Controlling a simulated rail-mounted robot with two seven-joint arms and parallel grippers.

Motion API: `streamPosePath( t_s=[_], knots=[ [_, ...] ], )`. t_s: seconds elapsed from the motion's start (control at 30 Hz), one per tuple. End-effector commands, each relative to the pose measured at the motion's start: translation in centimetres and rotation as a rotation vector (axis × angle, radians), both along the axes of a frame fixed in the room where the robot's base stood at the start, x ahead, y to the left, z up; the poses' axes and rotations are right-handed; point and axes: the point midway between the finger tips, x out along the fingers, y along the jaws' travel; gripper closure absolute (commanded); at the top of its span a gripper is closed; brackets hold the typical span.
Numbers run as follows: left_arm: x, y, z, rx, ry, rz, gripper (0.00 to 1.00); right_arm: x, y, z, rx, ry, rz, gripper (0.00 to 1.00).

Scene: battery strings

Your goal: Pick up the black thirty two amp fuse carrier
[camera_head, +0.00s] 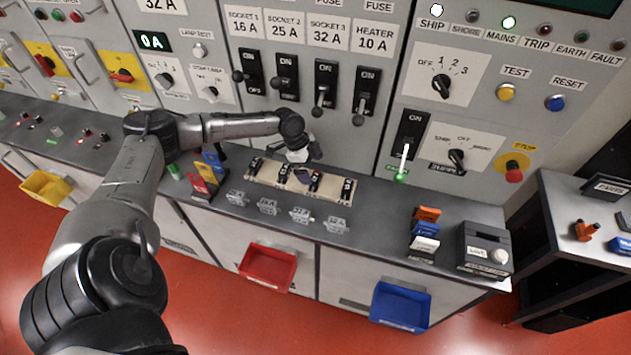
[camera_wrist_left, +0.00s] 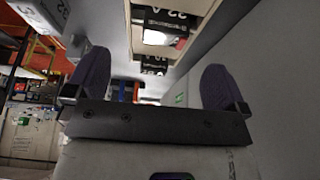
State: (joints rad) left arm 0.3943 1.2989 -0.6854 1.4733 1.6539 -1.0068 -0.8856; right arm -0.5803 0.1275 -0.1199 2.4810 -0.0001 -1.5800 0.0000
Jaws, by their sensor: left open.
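Several black fuse carriers stand in a row on a beige holder (camera_head: 262,181) on the grey bench. In the left wrist view, a black carrier (camera_wrist_left: 160,20) whose upside-down label seems to read 32 A lies ahead of the fingers in the beige holder (camera_wrist_left: 183,55). Another black carrier (camera_wrist_left: 154,64) shows beside it. My left gripper (camera_head: 302,174) is over the middle of the row and partly hides the carriers there. In the left wrist view its two fingers (camera_wrist_left: 153,85) are spread wide with nothing between them. My right gripper is out of view.
Clear fuse pieces (camera_head: 300,215) lie in front of the holder. Coloured blocks (camera_head: 425,230) and a dark grey box (camera_head: 484,248) stand to the right. Red and yellow blocks (camera_head: 200,185) stand to the left. The switch panel (camera_head: 300,75) rises behind. Bench between holder and right blocks is clear.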

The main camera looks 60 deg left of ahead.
Motion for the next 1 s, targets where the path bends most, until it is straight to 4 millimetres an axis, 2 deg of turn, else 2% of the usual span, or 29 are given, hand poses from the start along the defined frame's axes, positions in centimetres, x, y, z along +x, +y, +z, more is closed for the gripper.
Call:
streamPosePath(
  t_s=[0.33, 0.7, 0.77, 1.0],
  knots=[
    [1.4, -1.0, -3.9, -0.001, 0.001, 0.002, 0.00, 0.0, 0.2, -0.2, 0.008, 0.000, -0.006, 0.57],
    [1.6, -1.2, -4.6, 0.002, 0.001, 0.001, 0.00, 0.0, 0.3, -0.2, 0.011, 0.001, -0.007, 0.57],
    [1.6, -1.2, -4.6, 0.002, 0.001, 0.001, 0.04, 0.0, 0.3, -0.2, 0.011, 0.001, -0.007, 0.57],
    [1.6, -1.2, -4.6, 0.002, 0.001, 0.001, 0.27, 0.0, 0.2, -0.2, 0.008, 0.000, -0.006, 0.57]
  ],
)
